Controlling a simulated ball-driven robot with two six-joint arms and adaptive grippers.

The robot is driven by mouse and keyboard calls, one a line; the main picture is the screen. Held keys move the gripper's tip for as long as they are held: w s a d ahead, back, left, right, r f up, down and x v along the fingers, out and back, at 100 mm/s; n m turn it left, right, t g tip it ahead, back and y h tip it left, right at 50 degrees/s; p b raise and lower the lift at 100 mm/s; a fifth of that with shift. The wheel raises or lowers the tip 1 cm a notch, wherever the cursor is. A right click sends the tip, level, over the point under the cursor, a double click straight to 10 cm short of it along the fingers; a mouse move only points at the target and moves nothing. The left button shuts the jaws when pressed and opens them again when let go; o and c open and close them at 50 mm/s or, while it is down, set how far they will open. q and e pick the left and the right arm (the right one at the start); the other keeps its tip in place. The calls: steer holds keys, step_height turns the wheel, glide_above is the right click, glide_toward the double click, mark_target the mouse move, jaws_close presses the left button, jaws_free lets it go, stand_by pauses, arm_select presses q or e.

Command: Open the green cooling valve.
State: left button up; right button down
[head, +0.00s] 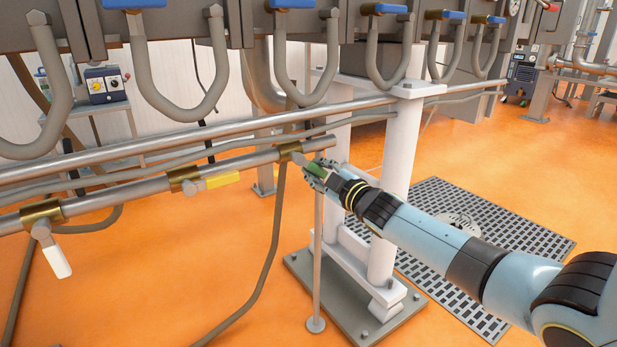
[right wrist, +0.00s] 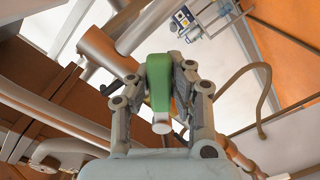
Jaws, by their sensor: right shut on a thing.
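The green valve handle (head: 315,168) is on the right end of the horizontal grey pipe, at a brass valve body (head: 291,152). My right gripper (head: 322,172) is around the green handle and shut on it. In the right wrist view the green handle (right wrist: 161,84) stands between the two fingers of my right gripper (right wrist: 172,88). The handle points to the right and slightly down from the valve, roughly along the pipe's line. The fingers partly hide it in the head view. My left gripper is not in view.
A yellow-handled valve (head: 222,179) and a white-handled valve (head: 56,262) sit further left on the same pipe. White posts (head: 402,150) on a grey base stand behind my right arm. Blue-handled valves with U-shaped pipes hang above. A grey hose (head: 272,250) hangs below the pipe.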

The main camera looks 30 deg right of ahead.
mark_target(315, 148)
steer(key=n, duration=0.1)
steer(key=d+r+n, duration=0.1)
steer(key=n, duration=0.1)
steer(key=shift+r, duration=0.2)
steer(key=r+n, duration=0.2)
steer(key=n, duration=0.1)
steer(key=shift+d+n+p, duration=0.2)
steer(key=shift+n+p, duration=0.1)
steer(key=shift+p, duration=0.05)
steer(key=shift+r+n, duration=0.15)
steer(key=shift+n, duration=0.25)
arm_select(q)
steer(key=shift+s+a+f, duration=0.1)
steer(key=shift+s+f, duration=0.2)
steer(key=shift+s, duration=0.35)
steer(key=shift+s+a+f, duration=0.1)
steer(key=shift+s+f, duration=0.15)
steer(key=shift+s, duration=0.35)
arm_select(e)
steer(key=shift+r+n, duration=0.15)
steer(key=shift+n, duration=0.15)
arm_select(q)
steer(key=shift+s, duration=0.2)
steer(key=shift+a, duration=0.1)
